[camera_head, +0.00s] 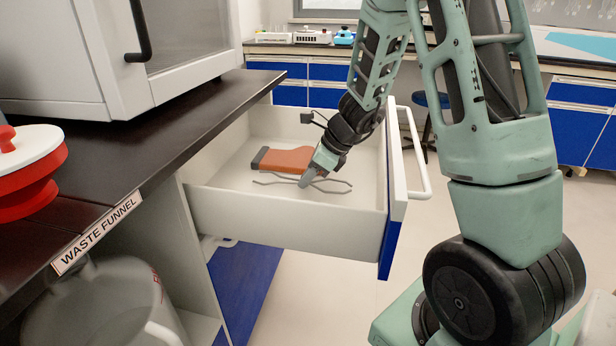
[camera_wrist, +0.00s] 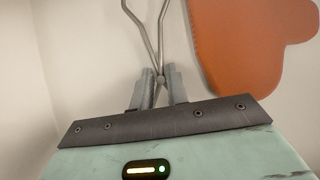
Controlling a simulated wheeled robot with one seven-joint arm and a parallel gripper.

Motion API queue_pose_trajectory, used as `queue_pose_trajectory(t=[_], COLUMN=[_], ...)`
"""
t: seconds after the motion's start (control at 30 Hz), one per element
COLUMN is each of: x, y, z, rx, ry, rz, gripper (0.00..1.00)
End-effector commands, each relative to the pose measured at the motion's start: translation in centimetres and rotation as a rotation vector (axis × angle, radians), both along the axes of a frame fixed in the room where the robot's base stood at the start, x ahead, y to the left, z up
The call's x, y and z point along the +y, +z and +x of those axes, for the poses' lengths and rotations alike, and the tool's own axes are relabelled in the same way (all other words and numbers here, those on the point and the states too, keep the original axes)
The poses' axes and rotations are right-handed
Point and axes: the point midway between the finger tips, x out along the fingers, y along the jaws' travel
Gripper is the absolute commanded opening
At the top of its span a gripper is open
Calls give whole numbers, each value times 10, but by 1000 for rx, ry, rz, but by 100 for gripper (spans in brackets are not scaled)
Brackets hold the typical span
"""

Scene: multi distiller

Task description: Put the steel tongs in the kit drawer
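The kit drawer (camera_head: 290,216) is a white, pulled-out drawer under the dark bench. The steel tongs (camera_head: 330,186) are thin grey metal and lie low inside it, at or very near its floor. My gripper (camera_head: 307,179) reaches down into the drawer at the tongs. In the wrist view, the tongs (camera_wrist: 159,48) cross at a pivot between my two grey fingers (camera_wrist: 160,86), which are close together around them. The fingers look shut on the tongs, and the tong arms spread out beyond the fingertips. The tongs' near ends are partly hidden between the fingers.
An orange item with a dark end (camera_head: 285,159) lies in the drawer beside the tongs; it also shows in the wrist view (camera_wrist: 245,45). The drawer front with its white handle (camera_head: 416,155) stands right of my gripper. A waste funnel (camera_head: 28,172) sits on the bench at left.

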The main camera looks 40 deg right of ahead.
Motion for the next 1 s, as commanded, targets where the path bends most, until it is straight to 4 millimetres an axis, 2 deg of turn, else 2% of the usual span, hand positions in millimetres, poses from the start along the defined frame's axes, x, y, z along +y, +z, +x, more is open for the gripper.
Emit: queue_pose_trajectory(t=[0.03,0.07,0.1,0.47,0.57,0.8,1.0], x=[0,0,0,-1,-6,-23,-34], y=[-1,0,0,6,19,64,92], z=[0,0,0,-1,-6,-28,-43], rx=[0,1,1,-1,-2,-2,-1], ry=[0,0,0,-1,-1,-1,-1], rz=[0,-1,-1,-1,-1,-1,-1], gripper=[27,35,38,38,38,38,38])
